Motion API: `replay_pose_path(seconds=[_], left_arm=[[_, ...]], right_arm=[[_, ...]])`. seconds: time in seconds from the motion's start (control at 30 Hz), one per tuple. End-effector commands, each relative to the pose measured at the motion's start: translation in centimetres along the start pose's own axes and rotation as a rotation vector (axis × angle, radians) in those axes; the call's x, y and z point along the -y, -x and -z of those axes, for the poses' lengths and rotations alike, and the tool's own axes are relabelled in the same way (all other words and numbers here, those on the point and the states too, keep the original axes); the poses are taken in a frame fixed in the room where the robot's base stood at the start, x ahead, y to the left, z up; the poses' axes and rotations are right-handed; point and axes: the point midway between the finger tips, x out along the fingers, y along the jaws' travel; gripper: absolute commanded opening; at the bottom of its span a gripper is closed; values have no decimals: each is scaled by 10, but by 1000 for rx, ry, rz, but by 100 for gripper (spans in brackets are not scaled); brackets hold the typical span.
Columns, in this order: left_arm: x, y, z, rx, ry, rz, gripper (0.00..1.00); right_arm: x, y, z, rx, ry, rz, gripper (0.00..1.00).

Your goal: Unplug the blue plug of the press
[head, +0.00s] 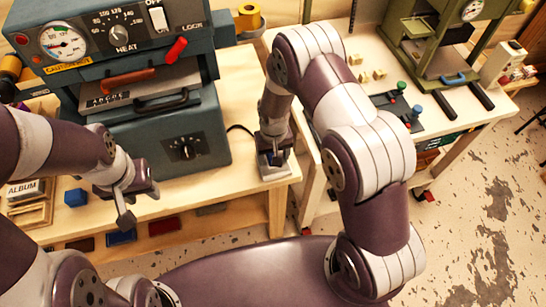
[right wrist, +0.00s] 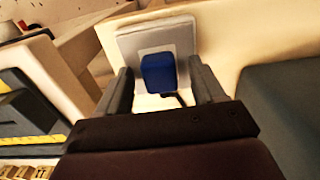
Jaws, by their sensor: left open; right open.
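The blue-grey press (head: 195,140) stands on the wooden bench at the left of the head view, with a gauge, a heat knob and a white switch. A dark cord runs from its right side toward a grey socket plate (head: 270,172). In the right wrist view the blue plug (right wrist: 158,72) sits on the pale plate (right wrist: 125,45), a dark cord below it. My right gripper (right wrist: 163,88) is open, one finger on each side of the plug, with gaps visible. My left gripper (head: 128,205) is open and empty, in front of the press.
A red lever (head: 176,50) sticks out from the press. A blue block (head: 75,197) lies on the bench at left. A gap separates the benches.

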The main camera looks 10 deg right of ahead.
Motion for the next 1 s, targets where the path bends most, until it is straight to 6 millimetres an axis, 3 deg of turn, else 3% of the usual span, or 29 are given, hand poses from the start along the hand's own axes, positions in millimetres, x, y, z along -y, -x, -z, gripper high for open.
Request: replay_pose_path(seconds=[0.97,1.0], left_arm=[[0,3,0,0,0,0,43],[0,3,0,0,0,0,43]], right_arm=[[0,0,0,0,0,0,68],[0,0,0,0,0,0,55]])
